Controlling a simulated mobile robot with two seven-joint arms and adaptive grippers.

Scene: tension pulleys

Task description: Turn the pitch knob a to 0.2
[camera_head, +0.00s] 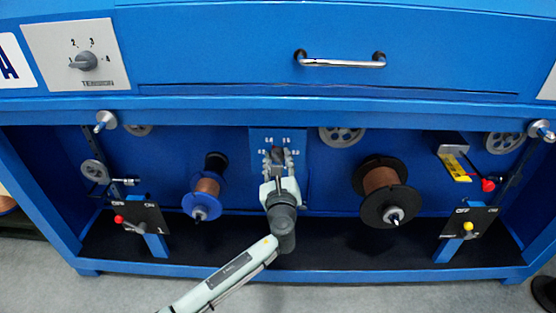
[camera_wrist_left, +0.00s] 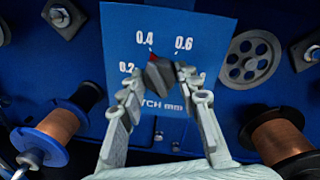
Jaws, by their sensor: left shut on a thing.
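The pitch knob (camera_wrist_left: 160,75) is a dark knob on a blue panel (camera_wrist_left: 120,28) marked 0.2, 0.4 and 0.6, with "PITCH mm" lettering partly hidden. My left gripper (camera_wrist_left: 158,82) has its fingers on both sides of the knob and is shut on it. A red mark at the knob's top edge sits just under and right of the 0.4. In the head view my left gripper (camera_head: 280,165) reaches up to the same panel (camera_head: 258,140) in the middle of the recess and covers most of the knob. My right gripper is not in view.
A blue spool with copper wire (camera_head: 207,186) stands left of the gripper and a black spool (camera_head: 382,192) stands right. Grey pulleys (camera_wrist_left: 250,58) lie behind. Black ON/OFF plates (camera_head: 142,215) stand lower on both sides. A drawer handle (camera_head: 340,61) and a selector knob (camera_head: 84,62) are above.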

